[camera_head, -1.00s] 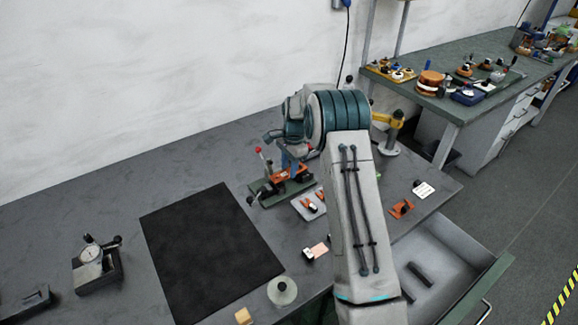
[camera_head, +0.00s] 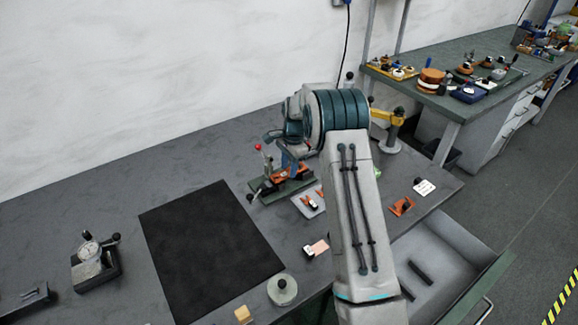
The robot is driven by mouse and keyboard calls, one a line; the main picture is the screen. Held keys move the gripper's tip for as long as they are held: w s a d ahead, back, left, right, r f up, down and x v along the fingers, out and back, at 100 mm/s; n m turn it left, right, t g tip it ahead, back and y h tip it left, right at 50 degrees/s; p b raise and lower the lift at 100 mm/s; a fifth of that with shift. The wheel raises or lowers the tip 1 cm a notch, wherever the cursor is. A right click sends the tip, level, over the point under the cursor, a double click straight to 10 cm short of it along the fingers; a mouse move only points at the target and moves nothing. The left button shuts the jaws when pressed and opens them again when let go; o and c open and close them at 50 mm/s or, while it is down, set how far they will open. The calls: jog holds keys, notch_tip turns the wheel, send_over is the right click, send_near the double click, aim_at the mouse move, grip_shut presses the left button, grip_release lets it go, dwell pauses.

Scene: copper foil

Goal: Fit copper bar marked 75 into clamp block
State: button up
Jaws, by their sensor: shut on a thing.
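The clamp block (camera_head: 292,188) is a fixture with a green base and a red-knobbed lever, standing on the grey bench left of my arm. My gripper (camera_head: 286,168) points down right over it, with blue parts showing above the fixture. It is shut on a copper-orange piece, apparently the copper bar (camera_head: 280,178), at the fixture. The fingertips and bar are small and partly hidden, so I cannot read a 75 or tell whether the bar is seated. My forearm hides the bench to the right.
A pale tray (camera_head: 304,205) with orange pieces lies just right of the fixture. A black mat (camera_head: 208,250) lies to the left, with a dial gauge (camera_head: 90,254) beyond it. An open drawer (camera_head: 450,262) sticks out at the right. A round weight (camera_head: 282,290) stands near the front edge.

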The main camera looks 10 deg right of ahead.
jog(key=shift+f+b, duration=0.4)
jog(key=shift+f, duration=0.1)
dwell(1.1)
jog(key=o, duration=0.8)
jog(key=shift+r, duration=0.2)
jog(key=shift+r+p, duration=0.8)
jog(key=shift+r, duration=0.5)
jog(key=o, duration=0.6)
jog(key=shift+c, duration=0.2)
